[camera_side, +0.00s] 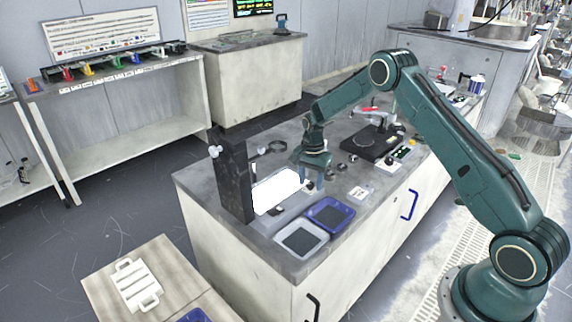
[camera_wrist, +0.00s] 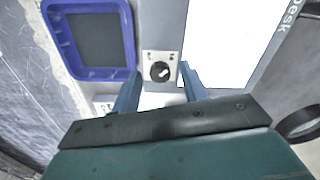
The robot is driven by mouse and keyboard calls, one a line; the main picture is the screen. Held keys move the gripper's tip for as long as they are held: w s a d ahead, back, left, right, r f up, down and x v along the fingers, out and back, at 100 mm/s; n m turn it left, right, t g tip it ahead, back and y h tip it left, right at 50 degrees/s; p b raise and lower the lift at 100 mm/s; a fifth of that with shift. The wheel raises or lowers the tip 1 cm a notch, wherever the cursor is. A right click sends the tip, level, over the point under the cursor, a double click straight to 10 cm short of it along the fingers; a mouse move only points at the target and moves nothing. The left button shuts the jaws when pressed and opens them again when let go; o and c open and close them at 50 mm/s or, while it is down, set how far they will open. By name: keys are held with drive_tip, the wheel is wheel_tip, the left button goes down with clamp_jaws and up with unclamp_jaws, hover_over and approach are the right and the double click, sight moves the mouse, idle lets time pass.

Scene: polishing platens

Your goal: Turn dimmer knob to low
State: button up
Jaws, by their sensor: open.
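The dimmer knob (camera_wrist: 160,72) is a small round black knob with a pale pointer mark, on a light grey plate with small marks around it. It lies just beyond my fingertips in the wrist view, roughly centred between them. My gripper (camera_wrist: 160,84) is open, with one blue finger on each side and nothing between them. I cannot tell whether the fingers touch the plate. In the side view my gripper (camera_side: 313,184) points down over the bench beside the bright white panel (camera_side: 276,191). I cannot make out the knob clearly there.
The white panel (camera_wrist: 228,42) lies close right of the knob in the wrist view. A blue-rimmed tray (camera_wrist: 130,40) is close left. In the side view, a grey tray (camera_side: 322,240) sits at the bench front and a dark upright stand (camera_side: 234,180) stands left of the panel.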

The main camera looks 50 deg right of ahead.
drive_tip(key=shift+f, duration=0.2)
clamp_jaws()
